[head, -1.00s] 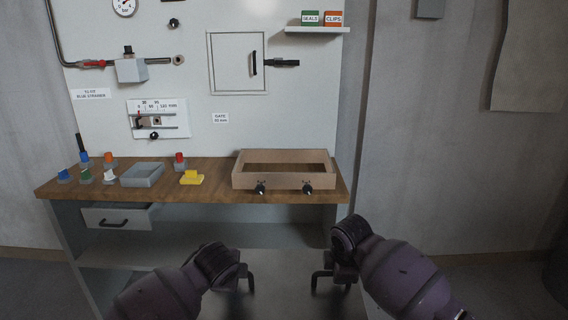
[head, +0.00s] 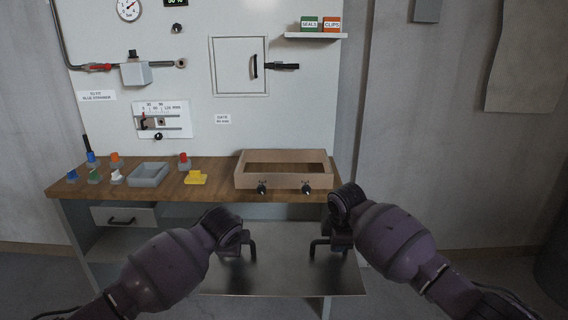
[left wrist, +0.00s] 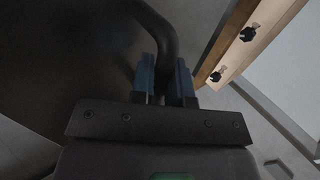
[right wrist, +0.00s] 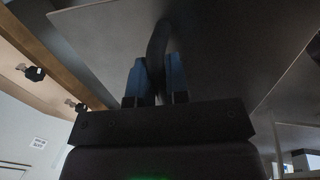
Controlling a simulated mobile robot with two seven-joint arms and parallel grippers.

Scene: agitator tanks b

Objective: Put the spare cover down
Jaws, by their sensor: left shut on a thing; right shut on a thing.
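The spare cover (head: 284,270) seems to be the flat grey metal sheet with two dark bent handles, in front of the bench in the head view. My left gripper (head: 246,250) is shut on its left handle, and the jaws also show around the dark bar in the left wrist view (left wrist: 166,78). My right gripper (head: 325,244) is shut on the right handle, also seen in the right wrist view (right wrist: 155,75). The sheet is held below the bench top level. Whether it touches anything beneath is hidden.
The wooden bench (head: 220,190) carries an open brown box frame (head: 285,181) with two black knobs, a grey tray (head: 148,175), a yellow block (head: 195,178) and several coloured pegs. A grey drawer (head: 122,216) and open space lie beneath. Floor shows at right.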

